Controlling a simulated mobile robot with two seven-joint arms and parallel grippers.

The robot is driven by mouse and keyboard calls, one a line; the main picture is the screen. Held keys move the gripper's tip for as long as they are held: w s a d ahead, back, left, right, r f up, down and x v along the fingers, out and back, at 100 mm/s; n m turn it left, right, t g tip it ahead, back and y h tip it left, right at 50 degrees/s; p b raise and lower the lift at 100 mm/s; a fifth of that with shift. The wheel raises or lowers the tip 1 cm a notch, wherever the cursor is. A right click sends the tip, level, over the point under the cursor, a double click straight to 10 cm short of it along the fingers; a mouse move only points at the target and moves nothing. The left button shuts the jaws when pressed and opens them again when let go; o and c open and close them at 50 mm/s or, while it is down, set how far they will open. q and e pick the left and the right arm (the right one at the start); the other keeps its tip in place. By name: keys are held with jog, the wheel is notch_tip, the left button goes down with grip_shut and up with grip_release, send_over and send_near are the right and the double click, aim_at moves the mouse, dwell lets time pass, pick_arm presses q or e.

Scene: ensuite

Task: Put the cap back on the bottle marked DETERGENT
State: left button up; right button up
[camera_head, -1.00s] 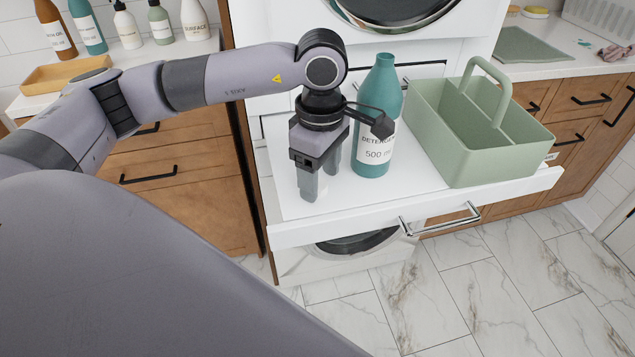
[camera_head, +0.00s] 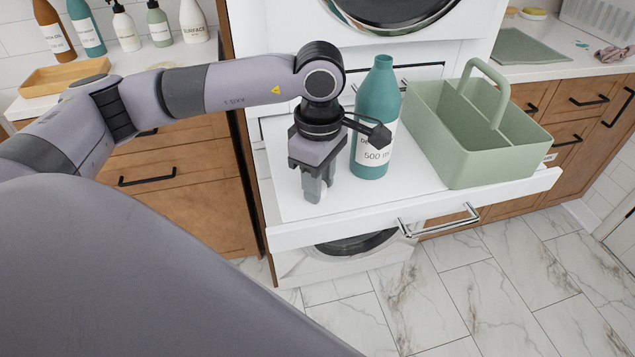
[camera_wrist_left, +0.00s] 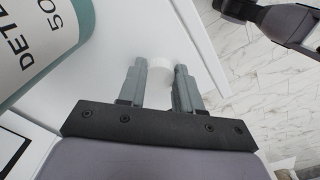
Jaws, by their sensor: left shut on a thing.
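The teal bottle (camera_head: 379,92) marked DETERGENT stands upright on the white pull-out shelf, with no cap on its neck. Part of its label is hidden behind my left wrist in the head view. Its side and label also show at the left of the left wrist view (camera_wrist_left: 40,40). My left gripper (camera_head: 316,192) points down at the shelf, left of the bottle and apart from it. In the left wrist view its fingers are shut on a small white cap (camera_wrist_left: 160,73). The cap is hidden in the head view. My right gripper is not in view.
A green caddy (camera_head: 475,150) with a handle stands right of the bottle on the white shelf (camera_head: 350,212). The shelf's front edge has a metal handle (camera_head: 440,222). Several other bottles and a wooden tray (camera_head: 65,77) stand on the left counter.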

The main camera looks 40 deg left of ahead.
pick_arm(q)
jog(key=shift+r, duration=0.15)
notch_tip(320, 180, up, 20)
jog(key=p, duration=0.2)
dwell(0.4)
